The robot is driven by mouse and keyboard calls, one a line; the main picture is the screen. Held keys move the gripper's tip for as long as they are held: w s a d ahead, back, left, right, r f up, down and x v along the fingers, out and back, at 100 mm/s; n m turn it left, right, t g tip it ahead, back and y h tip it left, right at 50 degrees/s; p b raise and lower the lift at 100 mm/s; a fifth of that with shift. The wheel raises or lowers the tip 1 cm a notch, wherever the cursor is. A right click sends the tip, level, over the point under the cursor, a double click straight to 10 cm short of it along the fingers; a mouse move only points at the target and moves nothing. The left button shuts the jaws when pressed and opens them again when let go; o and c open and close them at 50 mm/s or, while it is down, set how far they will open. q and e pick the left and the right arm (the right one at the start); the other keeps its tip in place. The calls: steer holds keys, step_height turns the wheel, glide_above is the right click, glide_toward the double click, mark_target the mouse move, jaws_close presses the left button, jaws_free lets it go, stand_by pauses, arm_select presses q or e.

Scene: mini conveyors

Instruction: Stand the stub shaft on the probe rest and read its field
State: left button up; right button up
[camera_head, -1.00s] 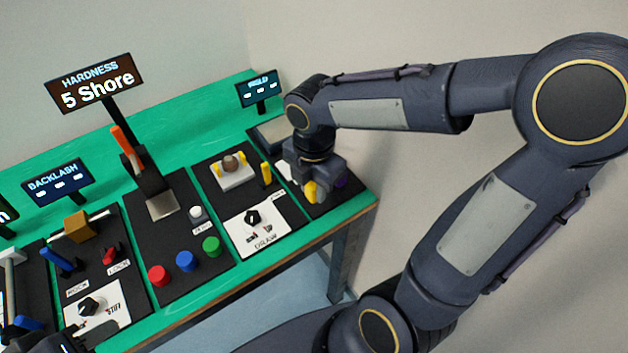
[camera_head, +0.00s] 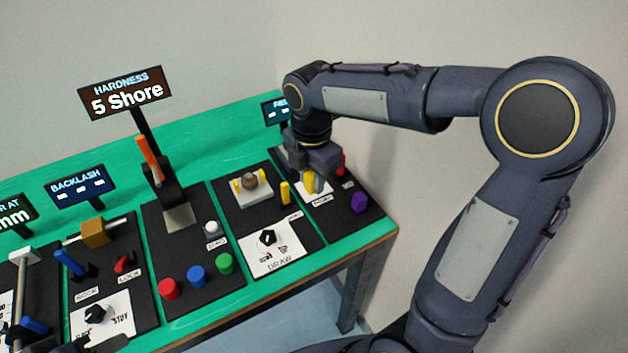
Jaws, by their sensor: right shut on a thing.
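My right gripper (camera_head: 314,178) is over the bench's right-hand panel, below the field display (camera_head: 277,111), which is cut by the arm. It is shut on a small yellow and grey piece (camera_head: 320,184), apparently the stub shaft, mostly hidden by the jaws. The piece is low over a white patch with a label; whether it touches is unclear. The probe rest cannot be made out, as the gripper covers that area. A purple knob (camera_head: 359,202) and a red part (camera_head: 341,165) are on the same panel. A dark shape at the bottom left edge may be my left gripper.
Left of the gripper is the draw panel with a white block (camera_head: 250,194), a yellow peg (camera_head: 285,191) and a black dial (camera_head: 267,238). Further left stand the hardness display (camera_head: 126,93), coloured buttons and the backlash display (camera_head: 77,187). The bench's right edge is close.

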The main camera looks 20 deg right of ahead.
steer(key=w+d+f, duration=0.1)
steer(key=w+f, duration=0.1)
steer(key=w, duration=0.1)
steer(key=w+d+f+p, duration=0.1)
steer(key=w+d+f, duration=0.1)
steer(key=w+f, duration=0.1)
steer(key=w+d+f, duration=0.1)
steer(key=w+f, duration=0.1)
steer(key=w, duration=0.1)
steer(key=shift+d+f, duration=0.2)
steer(key=shift+f, duration=0.15)
steer(key=shift+w+d+f, duration=0.1)
steer(key=shift+w+f, duration=0.05)
steer(key=shift+f, duration=0.8)
steer(key=shift+w+f, duration=0.1)
steer(key=shift+f, duration=0.8)
steer(key=shift+f, duration=0.1)
steer(key=shift+f, duration=0.15)
steer(key=o, duration=1)
